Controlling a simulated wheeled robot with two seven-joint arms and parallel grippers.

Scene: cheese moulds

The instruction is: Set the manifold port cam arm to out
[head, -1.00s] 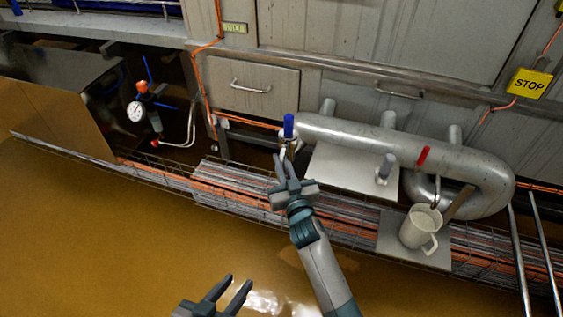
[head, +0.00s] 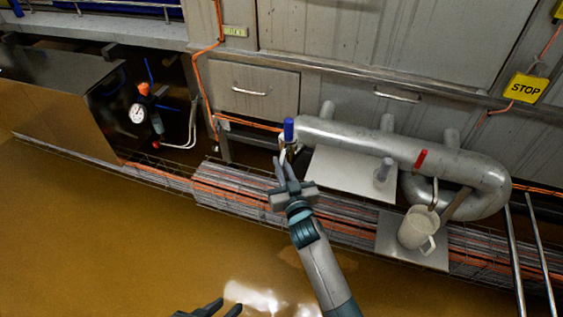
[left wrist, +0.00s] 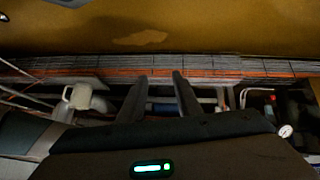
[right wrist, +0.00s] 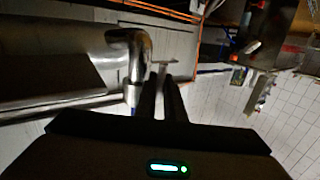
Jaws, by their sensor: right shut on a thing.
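The manifold is a thick grey pipe (head: 360,142) in the head view, with a blue handle (head: 289,129) at its left end and a red handle (head: 420,160) toward the right. A small silvery lever piece (head: 283,154), seemingly the cam arm, hangs below the blue handle. My right gripper (head: 286,168) reaches up to this piece with its fingers close together, shut on it. In the right wrist view the fingers (right wrist: 161,82) meet near a thin metal bar (right wrist: 163,62) beside the bent pipe end (right wrist: 130,50). My left gripper (head: 222,309) is at the bottom edge; its fingers are apart and empty (left wrist: 160,85).
A cable tray (head: 240,192) runs along the front of the manifold. A pressure gauge (head: 137,113) is at the left. A yellow STOP sign (head: 527,87) hangs at the right. The floor in front is open.

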